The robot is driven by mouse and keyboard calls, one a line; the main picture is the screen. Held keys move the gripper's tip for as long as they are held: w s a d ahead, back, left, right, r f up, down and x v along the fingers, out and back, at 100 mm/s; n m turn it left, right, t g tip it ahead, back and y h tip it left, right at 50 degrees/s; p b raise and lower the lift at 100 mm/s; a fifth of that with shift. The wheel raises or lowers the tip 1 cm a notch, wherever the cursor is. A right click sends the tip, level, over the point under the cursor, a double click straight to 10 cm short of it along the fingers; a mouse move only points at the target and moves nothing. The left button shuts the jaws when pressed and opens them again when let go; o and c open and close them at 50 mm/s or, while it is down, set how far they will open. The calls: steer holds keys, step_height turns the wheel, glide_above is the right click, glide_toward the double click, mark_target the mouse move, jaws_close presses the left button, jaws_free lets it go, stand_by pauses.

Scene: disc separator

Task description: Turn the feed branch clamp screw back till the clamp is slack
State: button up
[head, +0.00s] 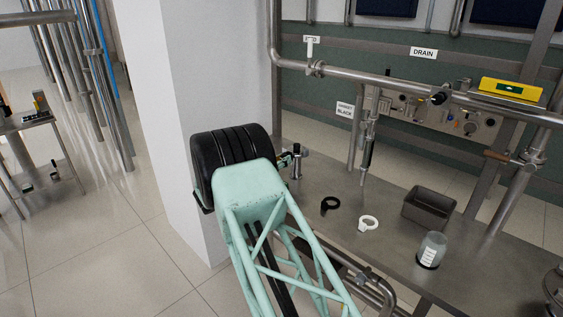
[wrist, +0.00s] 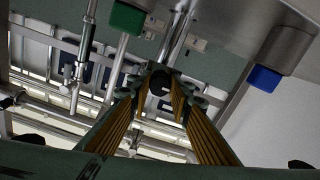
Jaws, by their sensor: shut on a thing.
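My gripper (wrist: 160,88) is shut on a dark round knob (wrist: 158,80), seen end-on between the fingertips in the wrist view. It looks like the clamp screw's head, though the screw's thread and the clamp are hidden. A bright metal pipe (wrist: 178,38) runs away just behind the knob. In the head view my arm covers most of my gripper; a small part (head: 286,160) shows beside a short upright metal pipe (head: 297,162) at the bench's left end. I cannot tell how tight the clamp is.
A black ring (head: 330,204), a white ring (head: 368,223), a grey tray (head: 430,209) and a labelled jar (head: 431,251) stand on the metal bench. A horizontal pipe (head: 380,80) crosses above it. A white pillar (head: 167,100) stands close to my arm's left.

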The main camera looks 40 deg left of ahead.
steer(key=shift+n, duration=0.4)
steer(key=shift+r+n+p, duration=0.15)
steer(key=shift+n+p, duration=1.45)
steer(key=shift+n, duration=6.7)
steer(key=shift+r+n+p, duration=0.1)
steer(key=shift+n+p, duration=1.45)
steer(key=shift+n, duration=6.75)
steer(key=o, duration=0.8)
